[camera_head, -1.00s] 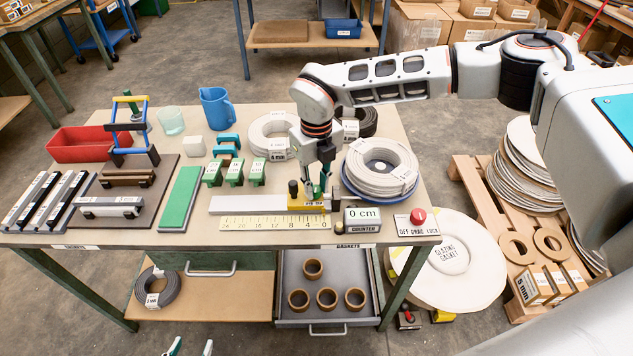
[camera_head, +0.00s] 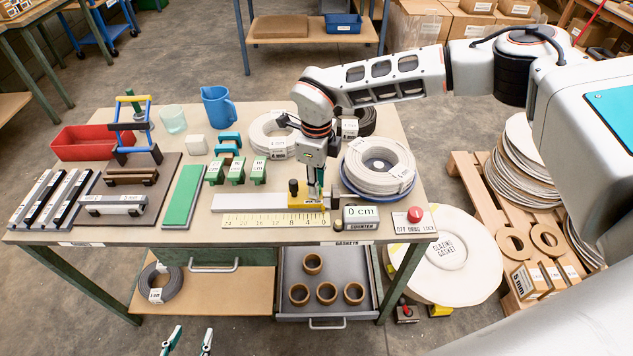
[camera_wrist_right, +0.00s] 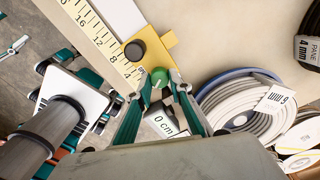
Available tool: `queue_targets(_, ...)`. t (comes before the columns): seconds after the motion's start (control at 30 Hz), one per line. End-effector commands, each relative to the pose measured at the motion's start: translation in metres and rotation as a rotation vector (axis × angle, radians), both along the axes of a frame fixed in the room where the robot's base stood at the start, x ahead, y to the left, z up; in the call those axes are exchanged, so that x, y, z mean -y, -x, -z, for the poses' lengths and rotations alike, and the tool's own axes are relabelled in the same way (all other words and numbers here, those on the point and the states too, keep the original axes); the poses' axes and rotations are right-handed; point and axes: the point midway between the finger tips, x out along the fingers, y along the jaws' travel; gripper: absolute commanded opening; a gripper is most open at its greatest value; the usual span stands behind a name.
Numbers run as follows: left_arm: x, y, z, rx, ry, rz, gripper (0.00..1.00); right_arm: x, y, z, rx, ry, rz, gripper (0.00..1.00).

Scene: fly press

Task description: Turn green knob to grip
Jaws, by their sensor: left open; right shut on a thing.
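The green knob (camera_wrist_right: 160,76) sits beside the yellow block (camera_wrist_right: 167,42), between my right fingertips in the right wrist view. My right gripper (camera_head: 315,190) points down at the right end of the ruler and is shut on the knob. The fingers hide most of the knob in the head view. The yellow block with its dark round knob (camera_head: 294,186) stands just left of the fingers. The counter (camera_head: 360,214) reads 0 cm. My left gripper (camera_head: 187,342) is open and empty at the bottom edge, in front of the bench.
A white coil (camera_head: 380,168) stands close right of my right gripper. A red knob (camera_head: 415,214) is on a plate at the bench's right corner. The ruler (camera_head: 262,220) and green strip (camera_head: 183,195) lie left. An open drawer (camera_head: 326,308) holds several brown rings.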

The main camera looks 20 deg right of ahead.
Motion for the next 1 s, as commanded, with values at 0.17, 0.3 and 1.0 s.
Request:
queue_targets(0.17, 0.000, 0.000, -0.001, 0.000, 0.000, 0.000, 0.42, 0.000, -0.001, -0.001, 0.001, 0.000, -0.016, 0.00)
queue_targets(0.3, 0.000, 0.000, -0.001, 0.000, 0.000, 0.000, 0.42, 0.000, -0.001, -0.001, 0.001, 0.000, -0.018, 0.00)
queue_targets(1.0, -0.001, 0.001, 0.000, -0.001, -0.002, 0.001, 0.42, 0.000, -0.001, -0.012, 0.004, -0.001, -0.017, 0.27)
